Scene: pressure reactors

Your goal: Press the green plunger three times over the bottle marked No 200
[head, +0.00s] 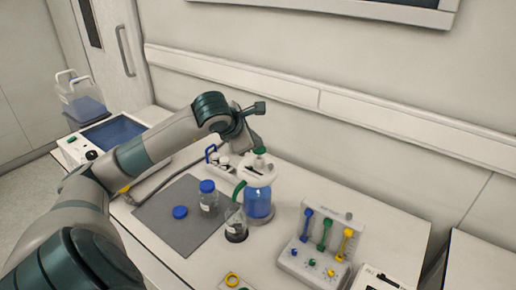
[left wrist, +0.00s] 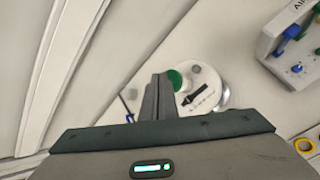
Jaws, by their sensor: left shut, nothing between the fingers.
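The green plunger (head: 260,151) tops a white dispenser head on a large bottle of blue liquid (head: 258,203). A green spout (head: 239,188) reaches left from that head, over a small clear bottle (head: 236,219) with a pale label. The label is too small to read. My left gripper (head: 257,143) is shut and empty, pointing down at the plunger. In the left wrist view the shut fingers (left wrist: 160,80) overlap the left edge of the green plunger (left wrist: 175,79); I cannot tell whether they touch it. My right gripper is not in view.
A rack with blue, green and yellow tools (head: 318,255) stands to the right. A yellow ring (head: 232,280) lies in front. The wall runs behind the bench.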

